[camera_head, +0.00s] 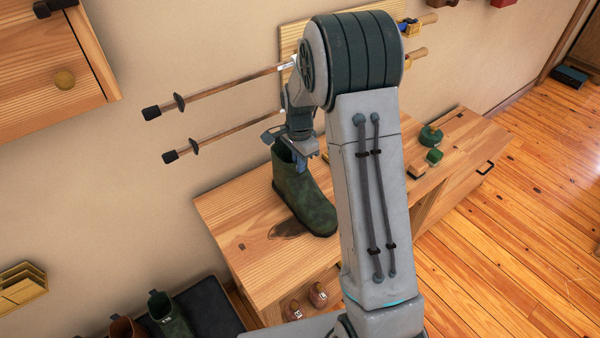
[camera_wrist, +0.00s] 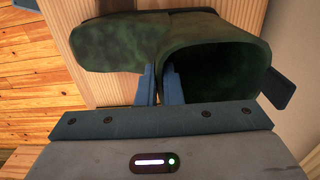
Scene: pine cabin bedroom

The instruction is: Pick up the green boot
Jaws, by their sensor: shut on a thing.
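The green boot (camera_head: 312,208) is dark, mottled and upright, over the wooden bench (camera_head: 275,262), toe toward the lower right in the head view. A dark shadow lies on the wood below it, and the boot appears slightly raised. My gripper (camera_head: 303,158) is at the top of its shaft. In the wrist view, the boot (camera_wrist: 115,40) shows its open shaft at right and toe at left. My gripper (camera_wrist: 160,85) is shut on the shaft wall, with one finger inside the opening and one outside. A dark tab sticks out at the shaft's right side.
Two wall poles (camera_head: 215,90) extend left, close behind my gripper. Green-topped brushes (camera_head: 432,137) stand on the bench at right. Another dark green boot (camera_head: 168,315) stands low at left beside a brown one (camera_head: 125,328). Small round things (camera_head: 318,295) sit under the bench top. Floor at right is clear.

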